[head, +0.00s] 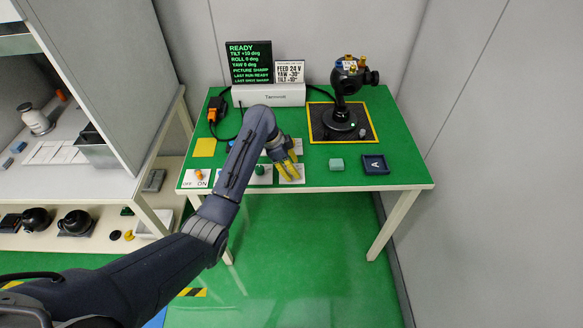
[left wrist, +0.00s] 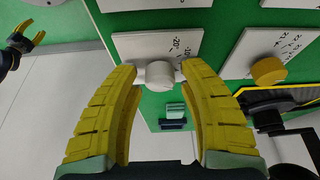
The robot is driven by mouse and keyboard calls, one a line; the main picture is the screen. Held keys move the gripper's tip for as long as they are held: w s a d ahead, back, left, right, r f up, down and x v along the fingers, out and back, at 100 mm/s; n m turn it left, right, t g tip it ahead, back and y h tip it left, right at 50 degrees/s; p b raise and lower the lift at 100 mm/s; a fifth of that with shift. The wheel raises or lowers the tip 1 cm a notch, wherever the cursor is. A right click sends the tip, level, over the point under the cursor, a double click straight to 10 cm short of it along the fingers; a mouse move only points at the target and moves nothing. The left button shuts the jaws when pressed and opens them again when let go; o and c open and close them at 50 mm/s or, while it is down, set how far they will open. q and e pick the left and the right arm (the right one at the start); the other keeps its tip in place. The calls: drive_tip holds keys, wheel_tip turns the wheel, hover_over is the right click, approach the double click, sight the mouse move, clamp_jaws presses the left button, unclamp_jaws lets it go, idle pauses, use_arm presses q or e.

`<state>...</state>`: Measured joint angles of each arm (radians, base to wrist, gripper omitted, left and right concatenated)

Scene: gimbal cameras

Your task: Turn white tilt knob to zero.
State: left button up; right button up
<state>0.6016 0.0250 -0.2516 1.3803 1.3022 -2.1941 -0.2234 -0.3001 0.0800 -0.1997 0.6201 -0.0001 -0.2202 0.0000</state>
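The white tilt knob (left wrist: 160,74) sits on a white plate (left wrist: 130,44) with printed angle marks, in the left wrist view. My left gripper (left wrist: 160,68) is open, with one yellow finger on each side of the knob and a narrow gap showing at both sides. In the head view, my left gripper (head: 289,172) is low over the front of the green table, and the knob cannot be made out there. The screen (head: 249,63) reads TILT +10 deg, ROLL 0, YAW 0. My right gripper (left wrist: 30,33) shows open at the left wrist view's edge, away from the table.
A yellow knob (left wrist: 269,71) stands on a neighbouring plate. A green knob (head: 260,170) is beside my gripper. A teal block (head: 336,164) and dark tray (head: 375,172) lie to the right. The gimbal camera (head: 345,85) stands on a yellow-edged mat (head: 322,122) behind.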

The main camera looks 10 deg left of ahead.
use_arm(q)
clamp_jaws()
drive_tip(key=shift+n, duration=0.4)
drive_tip(key=shift+d+n+t+y, duration=0.15)
drive_tip(key=shift+n+t, duration=0.35)
drive_tip(key=shift+n, duration=0.7)
drive_tip(key=shift+a+n+t+y, duration=0.1)
drive_tip(key=shift+n+t+y, duration=0.3)
drive_tip(key=shift+n, duration=0.8)
drive_tip(key=shift+r, duration=0.1)
drive_tip(key=shift+o, duration=1.5)
unclamp_jaws()
drive_tip(key=v, duration=1.2)
